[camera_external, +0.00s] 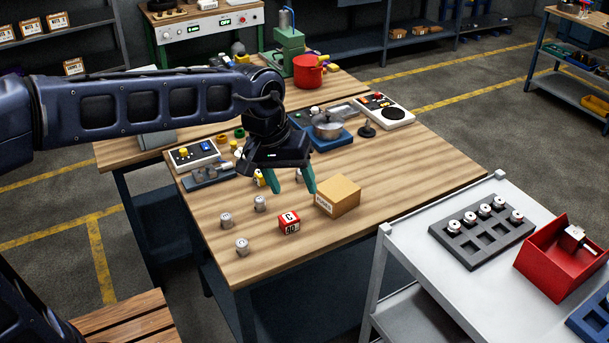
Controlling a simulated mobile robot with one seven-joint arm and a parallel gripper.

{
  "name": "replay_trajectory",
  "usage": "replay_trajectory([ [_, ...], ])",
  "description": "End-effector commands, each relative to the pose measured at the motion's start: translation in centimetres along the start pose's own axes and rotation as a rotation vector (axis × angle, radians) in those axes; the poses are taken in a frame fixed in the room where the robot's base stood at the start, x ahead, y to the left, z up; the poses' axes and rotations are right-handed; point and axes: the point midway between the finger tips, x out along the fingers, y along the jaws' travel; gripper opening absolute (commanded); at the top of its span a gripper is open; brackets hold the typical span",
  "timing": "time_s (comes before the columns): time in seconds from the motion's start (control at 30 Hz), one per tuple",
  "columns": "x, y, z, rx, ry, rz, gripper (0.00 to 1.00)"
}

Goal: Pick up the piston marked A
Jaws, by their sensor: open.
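Small silver cylinders that look like pistons stand on the wooden table: one at the left (226,219), one nearer my gripper (260,203) and one toward the front edge (242,246). Their markings are too small to read, so I cannot tell which is A. My gripper (293,190) has green fingers, spread apart and pointing down with nothing visible between them. It is over the table, up and right of the nearest cylinder and beside the cardboard box (338,196). A red and white block marked C (289,222) sits in front of the gripper.
A white cart (415,240) at right carries a dark tray (460,249) with several white-topped cylinders and a red bin (550,275). A control box (194,154) and a blue-based device (325,138) stand farther back. The table's front right is clear.

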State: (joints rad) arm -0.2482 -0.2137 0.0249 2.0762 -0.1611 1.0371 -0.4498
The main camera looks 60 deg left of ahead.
Motion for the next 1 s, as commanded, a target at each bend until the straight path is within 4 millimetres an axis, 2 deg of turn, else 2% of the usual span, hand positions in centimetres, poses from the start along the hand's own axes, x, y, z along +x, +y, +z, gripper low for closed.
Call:
replay_trajectory([
  [0.03,0.5,0.1,-1.8,-0.047,-0.009,-0.003,0.58],
  [0.23,2.3,0.3,-8.5,-0.240,-0.039,-0.002,0.58],
  [0.47,5.2,-0.7,-16.1,-0.462,-0.073,-0.002,0.58],
  [0.77,10.3,-4.0,-25.8,-0.749,-0.116,-0.004,0.58],
  [1.0,15.2,-8.2,-32.9,-0.977,-0.149,-0.005,0.58],
])
